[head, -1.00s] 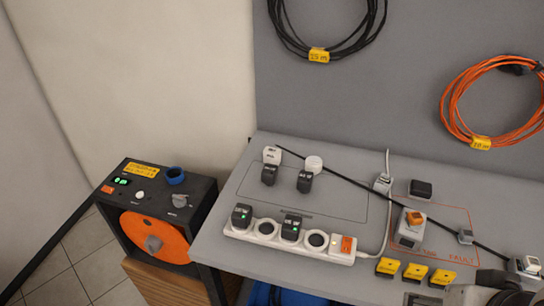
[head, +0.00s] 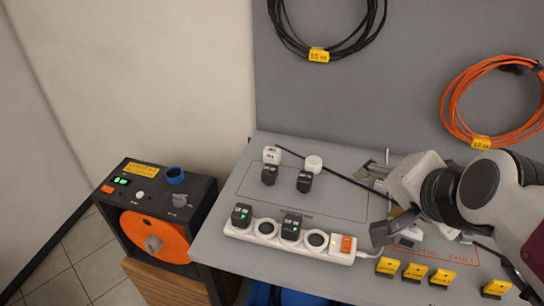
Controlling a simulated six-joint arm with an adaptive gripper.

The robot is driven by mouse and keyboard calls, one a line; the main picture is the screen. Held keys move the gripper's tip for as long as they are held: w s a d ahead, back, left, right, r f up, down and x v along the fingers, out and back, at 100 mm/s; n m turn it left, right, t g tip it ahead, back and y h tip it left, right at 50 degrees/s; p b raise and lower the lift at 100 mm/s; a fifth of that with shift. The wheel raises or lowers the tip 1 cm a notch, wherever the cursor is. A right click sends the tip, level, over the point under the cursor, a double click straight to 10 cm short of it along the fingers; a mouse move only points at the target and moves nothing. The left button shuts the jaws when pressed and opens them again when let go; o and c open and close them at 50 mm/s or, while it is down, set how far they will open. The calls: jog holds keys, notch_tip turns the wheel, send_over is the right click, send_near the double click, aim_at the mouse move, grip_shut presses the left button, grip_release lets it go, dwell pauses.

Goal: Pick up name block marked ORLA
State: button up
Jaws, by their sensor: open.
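Several small yellow-and-black blocks sit along the front of the grey table in the head view: a left one (head: 387,266), a second (head: 414,271), a third (head: 442,278) and one farther right (head: 496,289). Their lettering is too small to read, so I cannot tell which is marked ORLA. My gripper (head: 392,228) reaches in from the right, above and behind the left blocks. It is open, with nothing seen between its fingers. My arm partly covers the outlined area marked FAULT.
A white power strip (head: 267,230) with black plugs lies left of the blocks. Black adapters (head: 304,182) and white plugs (head: 313,162) stand behind it. An orange-fronted box (head: 152,240) stands left of the table (head: 222,243). A black cable crosses behind my gripper.

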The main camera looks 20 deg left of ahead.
jog(key=w+a+f+m+t+y, duration=0.15)
jog(key=w+a+m+t, duration=0.25)
jog(key=w+a+m, duration=1.5)
jog(key=w+a+f+m+h, duration=0.2)
jog(key=w+a+f+m, duration=0.2)
jog(key=w+a+f, duration=0.3)
jog(key=m+t+h, duration=0.1)
jog(key=m+h, duration=0.3)
jog(key=m, duration=0.4)
send_near(271, 151)
jog(key=s, duration=0.3)
jog(key=shift+w+r, duration=0.1)
jog(key=shift+r, duration=0.4)
jog(key=shift+w, duration=0.1)
jog(key=shift+x, duration=3.35)
jog(key=shift+x, duration=2.55)
